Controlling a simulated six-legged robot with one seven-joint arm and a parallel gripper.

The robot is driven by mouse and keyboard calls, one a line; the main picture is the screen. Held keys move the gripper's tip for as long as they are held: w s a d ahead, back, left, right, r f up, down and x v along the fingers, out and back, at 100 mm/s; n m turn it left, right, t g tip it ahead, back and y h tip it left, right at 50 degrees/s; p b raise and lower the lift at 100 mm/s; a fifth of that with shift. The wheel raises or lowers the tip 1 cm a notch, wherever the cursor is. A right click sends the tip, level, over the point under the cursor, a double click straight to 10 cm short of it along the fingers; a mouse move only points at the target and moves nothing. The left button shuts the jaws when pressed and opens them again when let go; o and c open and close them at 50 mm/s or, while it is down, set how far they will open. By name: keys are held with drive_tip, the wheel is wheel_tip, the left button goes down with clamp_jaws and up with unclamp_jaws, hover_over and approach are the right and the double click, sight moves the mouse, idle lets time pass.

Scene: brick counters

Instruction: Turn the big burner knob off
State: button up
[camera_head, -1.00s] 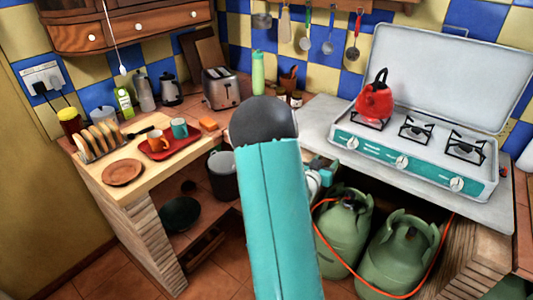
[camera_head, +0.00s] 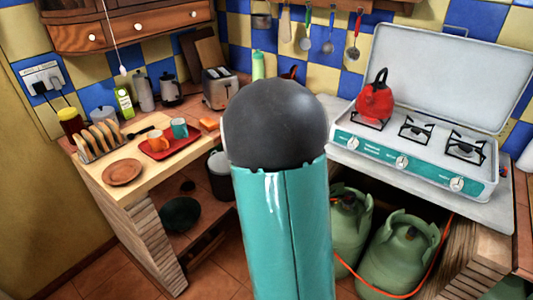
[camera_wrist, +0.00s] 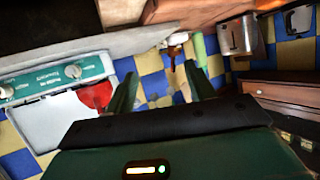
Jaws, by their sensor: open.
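The white and teal stove (camera_head: 428,178) stands on the right counter with its lid raised. Its front panel has a left knob (camera_head: 352,143), a middle knob (camera_head: 401,162) and a right knob (camera_head: 457,184). I cannot tell which is for the big burner. A red kettle (camera_head: 375,102) sits on the left burner. In the wrist view, which is turned over, my gripper (camera_wrist: 161,69) is open and empty, apart from the stove. Two knobs show at the left there, one of them near the kettle (camera_wrist: 95,97). My arm hides the gripper in the head view.
Green gas bottles (camera_head: 398,255) with an orange hose stand below the stove. The left counter holds a toaster (camera_head: 220,88), a red tray (camera_head: 168,148) with cups, and a toast rack (camera_head: 100,141). Utensils hang on the tiled back wall.

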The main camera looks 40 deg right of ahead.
drive_tip(key=shift+w+a+r+n+y, duration=0.15)
drive_tip(key=shift+w+a+r+y, duration=0.05)
drive_tip(key=shift+a, duration=0.35)
drive_tip(key=shift+w+a+r+n+y, duration=0.1)
drive_tip(key=shift+w+a+r+y, duration=0.15)
drive_tip(key=shift+a, duration=0.3)
drive_tip(key=shift+w+a+r+n+y, duration=0.15)
drive_tip(key=shift+a+r, duration=0.05)
drive_tip(key=shift+a, duration=0.35)
drive_tip(key=s+a+r+n+t+y, duration=0.1)
drive_tip(key=a+r+n+y, duration=0.25)
drive_tip(key=a, duration=0.85)
drive_tip(key=s+a+r+n+y, duration=0.15)
drive_tip(key=a+r+y, duration=0.3)
drive_tip(key=a, duration=0.75)
drive_tip(key=s+a+r+n+g, duration=0.1)
drive_tip(key=s+a+n, duration=0.1)
drive_tip(key=s+a, duration=0.4)
drive_tip(key=s+a+r+n+g+y, duration=0.1)
drive_tip(key=s+a+r+n+g, duration=0.1)
drive_tip(key=s+a, duration=0.4)
drive_tip(key=s+n, duration=0.1)
drive_tip(key=s, duration=0.3)
drive_tip(key=shift+n, duration=0.3)
drive_tip(key=shift+s+r, duration=0.1)
